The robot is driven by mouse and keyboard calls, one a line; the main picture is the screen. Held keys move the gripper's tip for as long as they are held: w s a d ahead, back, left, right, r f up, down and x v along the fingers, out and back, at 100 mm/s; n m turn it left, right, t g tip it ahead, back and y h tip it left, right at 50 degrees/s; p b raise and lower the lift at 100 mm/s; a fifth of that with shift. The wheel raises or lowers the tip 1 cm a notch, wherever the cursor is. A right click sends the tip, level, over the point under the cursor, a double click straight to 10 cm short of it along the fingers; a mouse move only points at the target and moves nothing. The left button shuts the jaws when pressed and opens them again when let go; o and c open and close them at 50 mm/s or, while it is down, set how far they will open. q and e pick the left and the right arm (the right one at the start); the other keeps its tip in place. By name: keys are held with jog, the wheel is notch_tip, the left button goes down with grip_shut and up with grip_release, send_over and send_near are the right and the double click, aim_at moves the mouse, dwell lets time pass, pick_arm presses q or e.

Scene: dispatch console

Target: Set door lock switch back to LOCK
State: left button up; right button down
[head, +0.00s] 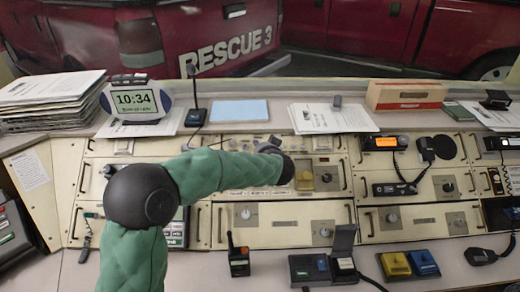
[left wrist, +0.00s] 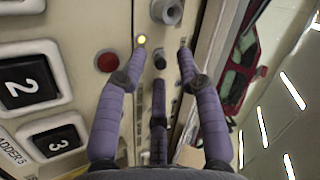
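In the left wrist view, the purple fingers of my left gripper (left wrist: 161,50) are spread apart, with a gap between the tips. A small dark switch (left wrist: 160,60) stands on the beige panel between the fingertips; I cannot read its label or tell its setting. A lit yellow lamp (left wrist: 141,40) and a red button (left wrist: 107,62) are left of it, and a grey round knob (left wrist: 167,11) is above. In the head view, my green left arm reaches over the console, and its dark hand (head: 283,166) hides the panel beneath it. My right gripper is not in view.
Large buttons marked 2 (left wrist: 25,85) and 3 (left wrist: 55,142) lie left of the fingers. In the head view, a yellow-covered switch (head: 304,181) is beside the hand. A handheld radio (head: 238,262) stands on the front ledge, and papers (head: 330,117) lie behind the console.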

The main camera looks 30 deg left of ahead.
pick_arm(q)
jog(key=v, duration=0.7)
jog(key=shift+w, duration=0.1)
dwell(0.4)
